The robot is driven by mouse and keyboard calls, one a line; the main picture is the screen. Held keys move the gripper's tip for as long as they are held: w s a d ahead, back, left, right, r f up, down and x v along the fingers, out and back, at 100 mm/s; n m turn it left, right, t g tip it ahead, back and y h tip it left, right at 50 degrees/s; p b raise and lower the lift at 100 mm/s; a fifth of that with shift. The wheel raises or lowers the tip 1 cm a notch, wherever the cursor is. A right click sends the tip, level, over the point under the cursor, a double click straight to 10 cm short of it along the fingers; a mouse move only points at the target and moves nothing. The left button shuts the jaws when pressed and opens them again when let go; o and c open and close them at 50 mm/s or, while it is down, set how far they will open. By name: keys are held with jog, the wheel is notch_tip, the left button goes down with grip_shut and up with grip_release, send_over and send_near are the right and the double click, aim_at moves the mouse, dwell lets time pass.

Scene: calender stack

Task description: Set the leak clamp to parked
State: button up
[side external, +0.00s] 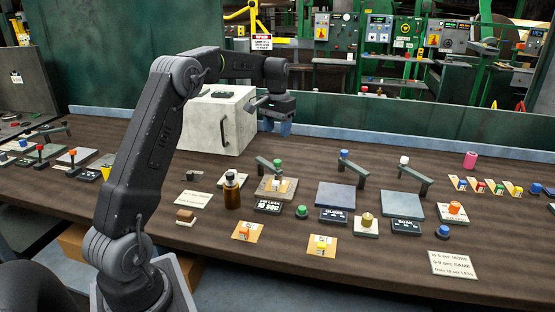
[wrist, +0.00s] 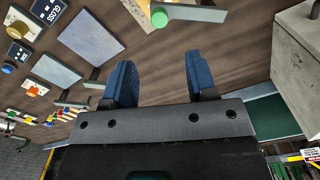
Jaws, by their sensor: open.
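Three grey bar clamps with coloured knobs stand by square pads. I cannot tell for sure which is the leak clamp. The green-knobbed bar also shows at the top of the wrist view (wrist: 190,13). The blue-knobbed clamp (side external: 354,169) and white-knobbed clamp (side external: 415,175) stand to the right. My gripper (side external: 278,130) is open and empty, raised behind the green knob and apart from it; its blue fingers show in the wrist view (wrist: 160,76).
A pale box with a handle (side external: 215,120) stands left of my gripper. A brown bottle (side external: 232,192) is left of the tan pad. Blue-grey pads (side external: 335,195), a green button (side external: 302,211) and yellow cards (side external: 247,232) lie nearby. A pink cylinder (side external: 470,160) stands farther right.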

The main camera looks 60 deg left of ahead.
aim_at(277, 161)
notch_tip(277, 161, down, 11)
jog(key=shift+r, duration=0.15)
jog(key=shift+c, duration=0.4)
grip_shut()
dwell(0.3)
